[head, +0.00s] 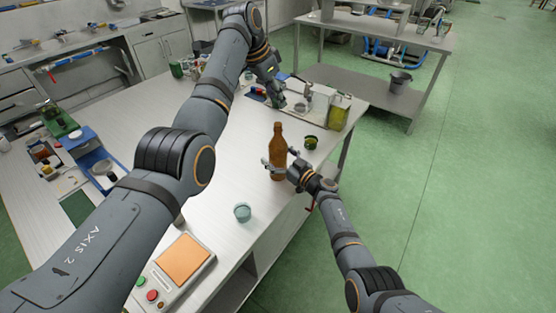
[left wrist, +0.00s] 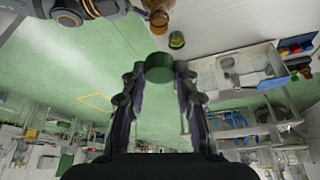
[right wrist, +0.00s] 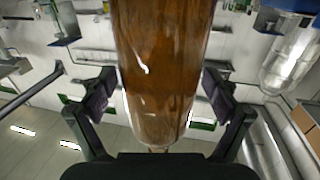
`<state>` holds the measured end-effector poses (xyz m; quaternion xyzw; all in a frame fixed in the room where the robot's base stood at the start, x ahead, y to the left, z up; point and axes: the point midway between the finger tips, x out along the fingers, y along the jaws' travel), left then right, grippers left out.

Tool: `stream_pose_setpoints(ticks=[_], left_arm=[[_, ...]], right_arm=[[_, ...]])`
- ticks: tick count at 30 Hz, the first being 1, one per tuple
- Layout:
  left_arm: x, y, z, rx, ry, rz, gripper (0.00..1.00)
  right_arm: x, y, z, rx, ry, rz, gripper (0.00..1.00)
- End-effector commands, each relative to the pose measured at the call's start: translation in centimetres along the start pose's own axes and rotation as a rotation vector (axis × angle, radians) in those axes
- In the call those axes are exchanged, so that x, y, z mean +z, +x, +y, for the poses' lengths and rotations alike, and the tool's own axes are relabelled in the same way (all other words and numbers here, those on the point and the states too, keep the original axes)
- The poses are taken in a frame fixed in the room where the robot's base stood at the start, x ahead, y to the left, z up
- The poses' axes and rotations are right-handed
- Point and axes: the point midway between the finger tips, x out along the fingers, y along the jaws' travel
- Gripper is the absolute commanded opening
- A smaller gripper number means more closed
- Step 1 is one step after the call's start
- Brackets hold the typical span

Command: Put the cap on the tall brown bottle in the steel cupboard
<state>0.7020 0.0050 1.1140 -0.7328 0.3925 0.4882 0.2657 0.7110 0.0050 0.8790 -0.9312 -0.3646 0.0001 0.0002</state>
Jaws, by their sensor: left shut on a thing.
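The tall brown bottle (head: 278,155) stands upright on the steel worktop, near its right edge, not inside a cupboard. It also shows at the top of the left wrist view (left wrist: 158,17) and fills the middle of the right wrist view (right wrist: 163,70). My left gripper (head: 277,97) is beyond the bottle, shut on a short dark green cylindrical cap (left wrist: 159,68). I cannot make out the cap in the head view. My right gripper (head: 281,168) is open, with its fingers on either side of the bottle's body; contact is not clear.
A small dark green jar (head: 311,142) stands right of the bottle. A tray (head: 300,112) with an oil tin (head: 339,111) lies behind. A pale cup (head: 242,212) and a scale (head: 176,271) are nearer. Steel cupboards (head: 160,50) stand at the back left. The worktop left of the bottle is clear.

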Motion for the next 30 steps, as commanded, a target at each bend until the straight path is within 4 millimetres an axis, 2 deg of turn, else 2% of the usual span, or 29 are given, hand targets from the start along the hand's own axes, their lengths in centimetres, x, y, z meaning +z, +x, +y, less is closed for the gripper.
stream_pose_setpoints(ticks=[1, 2, 17, 20, 30], left_arm=[[0.0, 0.0, 0.0, 0.0, 0.0, 0.0, 0.18], [0.0, 0.0, 0.0, 0.0, 0.0, 0.0, 0.18], [0.0, 0.0, 0.0, 0.0, 0.0, 0.0, 0.18], [0.1, 0.3, 0.0, 0.001, 0.0, -0.001, 0.18], [1.8, 4.4, 0.1, 0.005, -0.001, -0.004, 0.18]], right_arm=[[0.0, 0.0, 0.0, 0.0, 0.0, 0.0, 0.78], [0.0, 0.0, 0.0, 0.0, 0.0, 0.0, 0.74], [0.0, 0.0, 0.0, 0.0, 0.0, 0.0, 0.06], [0.0, 0.0, 0.0, 0.0, 0.0, 0.0, 0.05], [0.0, 0.0, 0.0, 0.0, -0.001, 0.0, 0.05]])
